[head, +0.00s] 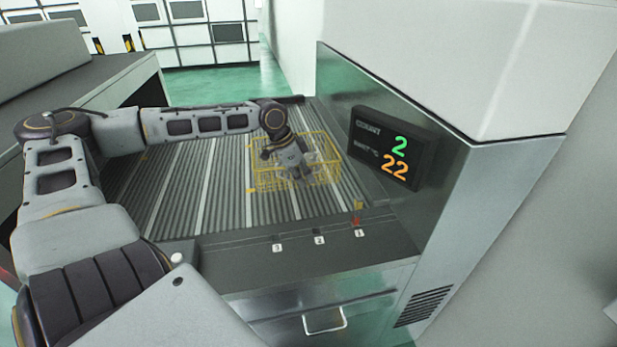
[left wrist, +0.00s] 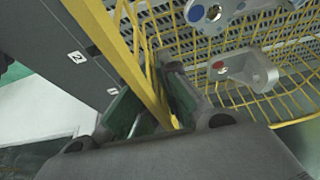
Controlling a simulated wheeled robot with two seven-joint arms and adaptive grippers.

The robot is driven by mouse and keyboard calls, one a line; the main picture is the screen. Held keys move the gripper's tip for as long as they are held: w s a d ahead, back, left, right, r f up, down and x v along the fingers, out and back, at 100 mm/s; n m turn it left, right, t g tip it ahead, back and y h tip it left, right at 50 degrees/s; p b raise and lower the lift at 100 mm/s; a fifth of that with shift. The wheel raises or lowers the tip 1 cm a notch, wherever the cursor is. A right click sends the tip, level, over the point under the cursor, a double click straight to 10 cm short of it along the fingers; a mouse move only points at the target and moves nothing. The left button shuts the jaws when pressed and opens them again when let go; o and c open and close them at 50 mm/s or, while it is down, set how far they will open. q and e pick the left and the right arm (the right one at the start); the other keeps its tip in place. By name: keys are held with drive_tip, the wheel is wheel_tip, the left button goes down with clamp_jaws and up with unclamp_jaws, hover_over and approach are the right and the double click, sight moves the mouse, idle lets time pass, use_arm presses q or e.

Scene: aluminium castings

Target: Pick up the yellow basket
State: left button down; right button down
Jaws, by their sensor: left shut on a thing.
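The yellow basket (head: 325,178) is a wire-mesh basket on the ribbed grey surface, beside the machine wall. My left gripper (head: 292,170) reaches down to it from above in the head view. In the left wrist view my left gripper (left wrist: 152,105) is shut on a yellow bar of the basket (left wrist: 132,75), with a finger on each side. Two grey metal castings show inside the basket, one (left wrist: 245,72) with a red spot and one (left wrist: 208,12) with blue spots. Whether the basket touches the surface is hard to tell. My right gripper is out of view.
A dark display (head: 392,148) on the machine wall reads 2 and 22. The ribbed surface (head: 180,190) is clear left of the basket. Labels 1, 2 and 3 mark the front ledge (head: 300,245), with a small red and yellow item (head: 357,215) by label 1.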

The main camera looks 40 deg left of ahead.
sight(289, 177)
use_arm(q)
drive_tip(key=shift+s+a+r, duration=0.1)
drive_tip(key=shift+s+a, duration=0.4)
drive_tip(key=shift+s, duration=0.25)
drive_tip(key=shift+s+a, duration=0.45)
drive_tip(key=shift+s, duration=0.15)
drive_tip(key=shift+s+a, duration=0.25)
drive_tip(key=shift+s, duration=0.1)
drive_tip(key=s+a, duration=0.8)
drive_tip(key=s, duration=0.2)
drive_tip(key=shift+a, duration=0.1)
idle(0.9)
